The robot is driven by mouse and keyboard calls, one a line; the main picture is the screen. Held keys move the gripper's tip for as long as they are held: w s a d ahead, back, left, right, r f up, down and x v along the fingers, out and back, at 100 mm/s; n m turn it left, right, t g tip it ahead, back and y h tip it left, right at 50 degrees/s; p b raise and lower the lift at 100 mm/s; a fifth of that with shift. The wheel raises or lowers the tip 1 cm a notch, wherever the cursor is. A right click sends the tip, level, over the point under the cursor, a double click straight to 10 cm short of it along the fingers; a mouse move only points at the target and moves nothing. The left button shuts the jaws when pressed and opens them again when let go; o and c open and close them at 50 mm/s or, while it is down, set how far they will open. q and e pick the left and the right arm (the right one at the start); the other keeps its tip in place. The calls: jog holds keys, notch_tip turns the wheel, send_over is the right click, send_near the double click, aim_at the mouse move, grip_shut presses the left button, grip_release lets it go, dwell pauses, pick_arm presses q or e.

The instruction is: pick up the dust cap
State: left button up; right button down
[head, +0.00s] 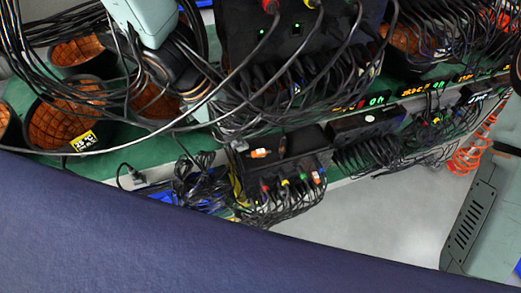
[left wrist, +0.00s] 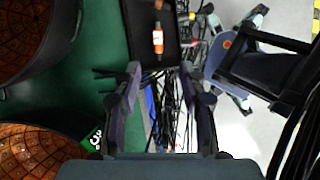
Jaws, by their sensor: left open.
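A small orange-and-white capped piece (head: 260,153) lies on top of a black box (head: 300,146) in the head view. It also shows near the top of the left wrist view (left wrist: 158,40). A brown piece (head: 283,146) is beside it on the same box. I cannot tell for sure which of them is the dust cap. My left gripper (left wrist: 160,72) is open, with nothing visible between its fingers. In the wrist view its fingertips are below the orange-and-white piece and apart from it. In the head view its fingers are hard to make out among cables. My right gripper is not seen.
Dense black cables and a cable bundle (head: 285,205) hang along the front of the box. Several brown-lined black bins (head: 65,122) stand at left on the green surface. A larger black unit with green lights (head: 296,31) is behind. Pale floor (head: 385,220) is clear.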

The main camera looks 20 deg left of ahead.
aim_at(254, 153)
pick_arm(q)
jog(key=b+x, duration=0.3)
jog(key=x, duration=0.4)
jog(key=shift+a, duration=0.1)
jog(key=shift+w+f+b, duration=0.15)
jog(key=shift+f+b, duration=0.15)
jog(key=shift+f, duration=0.2)
jog(key=shift+r, duration=0.1)
jog(key=shift+c, duration=1.1)
jog(key=c, duration=0.4)
grip_shut()
